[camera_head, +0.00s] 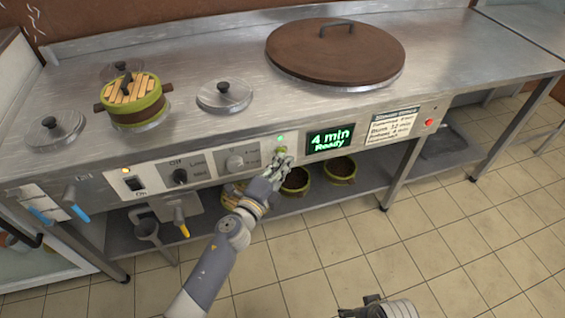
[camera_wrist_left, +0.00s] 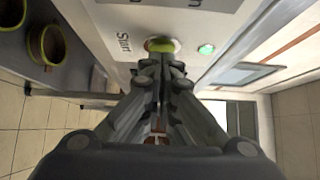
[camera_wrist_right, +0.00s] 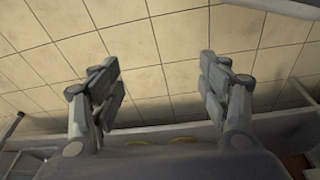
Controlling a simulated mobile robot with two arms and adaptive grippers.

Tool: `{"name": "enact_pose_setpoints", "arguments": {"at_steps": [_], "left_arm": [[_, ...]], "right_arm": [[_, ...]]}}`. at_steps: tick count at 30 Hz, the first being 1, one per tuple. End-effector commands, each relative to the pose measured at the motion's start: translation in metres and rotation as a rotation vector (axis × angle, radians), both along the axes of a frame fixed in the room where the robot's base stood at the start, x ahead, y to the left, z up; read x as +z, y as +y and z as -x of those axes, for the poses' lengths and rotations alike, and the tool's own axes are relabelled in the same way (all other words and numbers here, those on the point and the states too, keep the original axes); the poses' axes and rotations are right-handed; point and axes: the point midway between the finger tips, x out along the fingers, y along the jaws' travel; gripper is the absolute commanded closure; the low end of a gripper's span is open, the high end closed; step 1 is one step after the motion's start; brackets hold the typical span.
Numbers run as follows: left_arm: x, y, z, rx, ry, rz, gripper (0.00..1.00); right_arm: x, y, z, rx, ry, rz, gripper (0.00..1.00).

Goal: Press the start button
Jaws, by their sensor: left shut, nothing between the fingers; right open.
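A lit green lamp (camera_head: 281,138) sits above the button. The green display (camera_head: 330,140) beside it reads "4 min Ready". My right gripper (camera_wrist_right: 162,78) is open and empty over the tiled floor, away from the panel.
The steel counter holds a green steamer (camera_head: 135,108), small lids and a large brown lid (camera_head: 335,52). The panel has a lit power switch (camera_head: 134,183), two knobs (camera_head: 180,176) and a red button (camera_head: 428,123). Green bowls (camera_head: 340,169) stand on the shelf below. The floor in front is clear.

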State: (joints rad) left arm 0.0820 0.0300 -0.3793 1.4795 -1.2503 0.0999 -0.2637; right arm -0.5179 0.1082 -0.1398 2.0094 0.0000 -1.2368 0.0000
Motion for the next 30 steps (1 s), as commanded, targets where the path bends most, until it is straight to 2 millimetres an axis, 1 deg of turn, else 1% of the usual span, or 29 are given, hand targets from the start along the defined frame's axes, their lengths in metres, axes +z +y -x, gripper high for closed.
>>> {"name": "enact_pose_setpoints", "arguments": {"at_steps": [7, 12, 18, 23, 30], "left_arm": [[0.0, 0.005, -0.016, 0.0, -0.002, -0.001, 1.0], [0.002, 0.007, -0.018, 0.005, -0.002, 0.0, 1.0], [0.002, 0.009, -0.017, 0.008, -0.004, -0.001, 1.0], [0.001, 0.017, -0.005, 0.01, -0.003, -0.004, 1.0], [0.0, 0.029, 0.031, 0.001, 0.0, -0.002, 1.0]], "right_arm": [[0.001, -0.001, -0.002, -0.001, -0.002, 0.001, 0.3], [0.009, 0.0, -0.007, 0.0, -0.017, -0.001, 0.3], [0.008, -0.003, -0.008, 0.003, -0.017, 0.005, 0.3], [0.007, -0.001, -0.007, 0.002, -0.015, 0.003, 0.3], [0.006, -0.001, -0.006, 0.002, -0.012, 0.001, 0.3]]}}
